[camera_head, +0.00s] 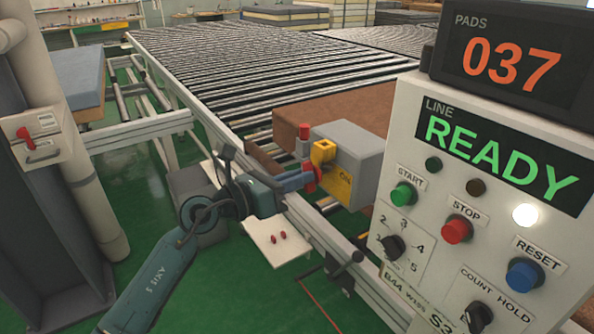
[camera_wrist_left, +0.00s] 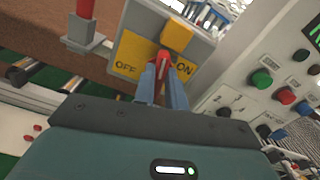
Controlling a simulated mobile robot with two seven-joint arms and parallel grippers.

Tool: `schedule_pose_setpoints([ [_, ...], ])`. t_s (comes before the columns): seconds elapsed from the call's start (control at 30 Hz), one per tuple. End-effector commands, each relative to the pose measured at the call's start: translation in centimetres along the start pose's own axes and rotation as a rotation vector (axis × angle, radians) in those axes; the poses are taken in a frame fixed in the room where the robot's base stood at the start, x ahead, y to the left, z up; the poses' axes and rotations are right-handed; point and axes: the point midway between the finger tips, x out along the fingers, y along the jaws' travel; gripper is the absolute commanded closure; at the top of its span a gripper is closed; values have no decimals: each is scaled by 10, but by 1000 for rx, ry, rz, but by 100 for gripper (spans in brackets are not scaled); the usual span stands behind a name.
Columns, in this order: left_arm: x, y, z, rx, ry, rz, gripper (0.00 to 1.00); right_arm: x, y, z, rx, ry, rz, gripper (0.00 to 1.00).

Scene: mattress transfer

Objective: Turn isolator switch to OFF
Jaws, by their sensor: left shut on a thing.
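The isolator is a grey box (camera_head: 359,142) with a yellow plate marked OFF and ON; the plate (camera_wrist_left: 130,54) also shows in the wrist view. Its red handle (camera_wrist_left: 162,60) stands between the two words, beside a yellow block (camera_wrist_left: 177,34). The handle's exact angle is hard to tell. My right gripper is not in view.
A control panel (camera_head: 408,282) with buttons and a READY display stands close on the right. A roller conveyor (camera_head: 235,70) runs behind, with a brown slab (camera_head: 345,112). A red-topped post (camera_head: 304,131) stands beside the isolator. A white plate (camera_head: 262,247) lies below my wrist.

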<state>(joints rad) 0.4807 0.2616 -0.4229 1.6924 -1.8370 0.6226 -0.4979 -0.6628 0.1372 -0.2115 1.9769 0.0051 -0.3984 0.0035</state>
Motion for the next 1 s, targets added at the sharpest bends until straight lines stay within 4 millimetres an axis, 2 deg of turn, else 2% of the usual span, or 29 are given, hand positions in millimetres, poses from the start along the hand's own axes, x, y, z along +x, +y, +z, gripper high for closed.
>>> schedule_pose_setpoints([
  [0.17, 0, 1, 1, -168, 1, 0, 100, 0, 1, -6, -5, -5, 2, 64],
  [1.0, 0, 6, -3, -961, -1, 0, 100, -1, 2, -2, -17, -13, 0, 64],
])
